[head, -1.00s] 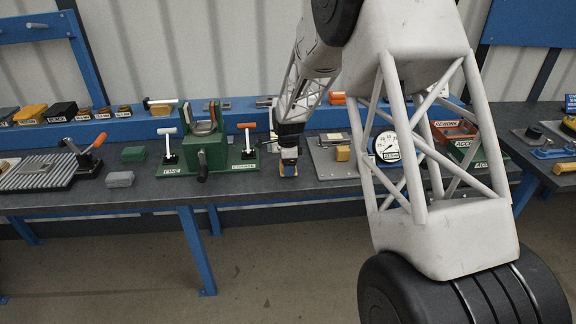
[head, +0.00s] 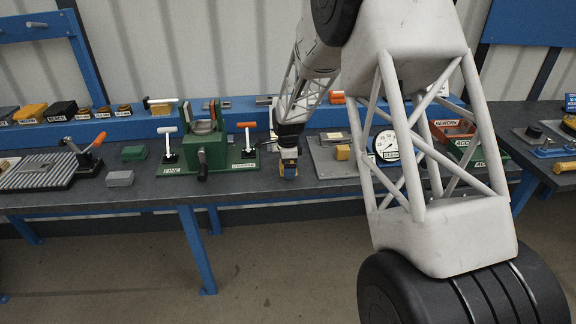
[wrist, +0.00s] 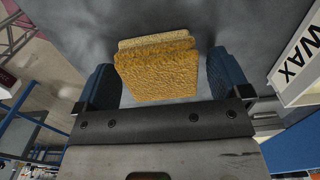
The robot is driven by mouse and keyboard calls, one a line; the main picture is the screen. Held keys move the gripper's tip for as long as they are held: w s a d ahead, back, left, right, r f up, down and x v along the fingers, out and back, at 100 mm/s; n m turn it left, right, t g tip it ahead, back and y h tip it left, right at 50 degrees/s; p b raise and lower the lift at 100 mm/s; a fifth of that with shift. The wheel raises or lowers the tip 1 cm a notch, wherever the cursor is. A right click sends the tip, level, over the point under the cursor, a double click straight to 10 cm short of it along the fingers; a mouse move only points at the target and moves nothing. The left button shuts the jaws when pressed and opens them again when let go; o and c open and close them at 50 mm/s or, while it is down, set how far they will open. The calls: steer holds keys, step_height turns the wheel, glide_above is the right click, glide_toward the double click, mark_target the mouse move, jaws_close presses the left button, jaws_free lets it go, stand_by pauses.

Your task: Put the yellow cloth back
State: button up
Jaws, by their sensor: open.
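The yellow cloth (wrist: 158,78) is a thick, rough-textured pad in the wrist view, with a paler layer showing along its far edge. It lies between the two blue fingers of my gripper (wrist: 160,88) over a dark grey surface. The fingers are apart, with narrow gaps showing beside the cloth, so the gripper is open around it. In the head view my gripper (head: 289,168) is low over the bench, right of the green fixture. The cloth cannot be made out clearly there.
The green fixture (head: 205,150) with upright handles stands close left of my gripper. A grey plate (head: 325,168) with a yellow block (head: 343,153) and a dial gauge (head: 387,146) are to the right. A white "WAX" label (wrist: 300,62) is near the right finger. The bench front is mostly clear.

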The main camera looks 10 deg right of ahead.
step_height(320, 180, up, 8)
steer(key=shift+f, duration=0.15)
stand_by(0.6)
stand_by(0.6)
steer(key=shift+s+r, duration=0.2)
steer(key=shift+r, duration=0.15)
steer(key=s+d+r+n+t, duration=0.1)
steer(key=s+d+r+n, duration=0.25)
steer(key=s+r, duration=0.65)
steer(key=s+d+r+n, duration=0.2)
steer(key=s+r+n, duration=0.35)
steer(key=s, duration=0.85)
steer(key=s+d+n+t, duration=0.1)
steer(key=s+d+n, duration=0.2)
steer(key=s, duration=2.4)
steer(key=r+n, duration=0.1)
steer(key=n, duration=0.4)
steer(key=shift+n+t, duration=0.3)
steer(key=shift+n, duration=0.1)
